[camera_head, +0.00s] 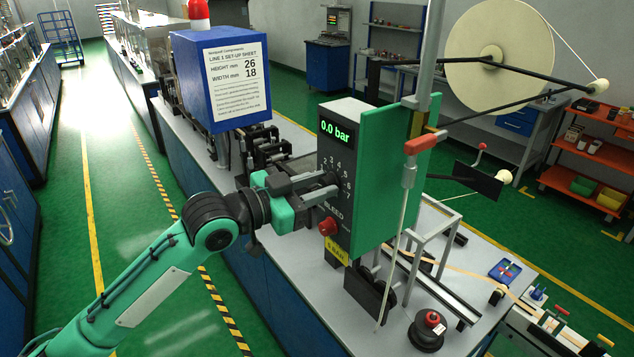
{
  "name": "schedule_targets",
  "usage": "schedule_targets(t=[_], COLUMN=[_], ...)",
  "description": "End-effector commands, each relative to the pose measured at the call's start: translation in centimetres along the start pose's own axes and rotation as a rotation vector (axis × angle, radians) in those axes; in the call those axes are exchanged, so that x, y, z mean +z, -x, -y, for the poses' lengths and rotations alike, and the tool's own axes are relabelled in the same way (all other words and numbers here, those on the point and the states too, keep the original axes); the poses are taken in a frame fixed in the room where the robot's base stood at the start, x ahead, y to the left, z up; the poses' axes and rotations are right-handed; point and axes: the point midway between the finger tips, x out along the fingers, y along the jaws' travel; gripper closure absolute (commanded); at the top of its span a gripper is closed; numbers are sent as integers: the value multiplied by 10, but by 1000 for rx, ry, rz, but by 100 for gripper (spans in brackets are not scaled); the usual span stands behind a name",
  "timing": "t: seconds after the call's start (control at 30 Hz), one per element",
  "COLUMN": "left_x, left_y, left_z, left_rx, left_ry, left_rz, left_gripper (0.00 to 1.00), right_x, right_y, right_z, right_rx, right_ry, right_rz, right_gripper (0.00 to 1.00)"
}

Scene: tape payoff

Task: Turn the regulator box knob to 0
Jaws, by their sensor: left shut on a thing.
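The regulator box (336,135) stands upright on the bench, with a dark front panel and a lit green display (335,131) reading 0.0 bar. White numbers ring the knob position on the panel. My left gripper (328,187) reaches in from the left and is shut on the knob, which its fingers largely hide. I cannot read where the knob points. A red button (327,226) sits below, near the word BLEED. My right gripper is not in view.
A green plate (385,180) stands right of the box, with a large tape reel (499,57) on an arm beyond. A blue box with a set-up sheet (235,85) stands behind my gripper. A red-handled lever (421,144) and black weight (428,330) are at right.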

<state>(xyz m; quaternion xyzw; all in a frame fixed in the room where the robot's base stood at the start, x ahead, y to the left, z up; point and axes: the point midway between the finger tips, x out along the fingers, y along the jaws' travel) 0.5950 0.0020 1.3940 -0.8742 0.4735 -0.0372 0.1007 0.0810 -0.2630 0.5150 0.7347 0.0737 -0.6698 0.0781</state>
Motion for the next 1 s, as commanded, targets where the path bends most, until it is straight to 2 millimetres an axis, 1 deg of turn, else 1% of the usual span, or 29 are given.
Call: schedule_targets(t=[0.23,0.7,0.73,0.8,0.83,1.0], left_x=[2,3,3,3,2,2], left_y=[0,0,0,0,0,0], left_z=[0,-1,-1,-1,-1,0], left_rx=[3,4,4,4,3,3], left_ry=[63,74,74,73,73,72], left_rz=[0,1,1,0,0,-2], left_gripper=[95,95,67,53,51,51], right_x=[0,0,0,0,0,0], right_y=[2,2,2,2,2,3], right_z=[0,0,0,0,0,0], right_rx=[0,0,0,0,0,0], right_ry=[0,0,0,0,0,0], right_rz=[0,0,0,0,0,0], right_gripper=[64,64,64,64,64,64])
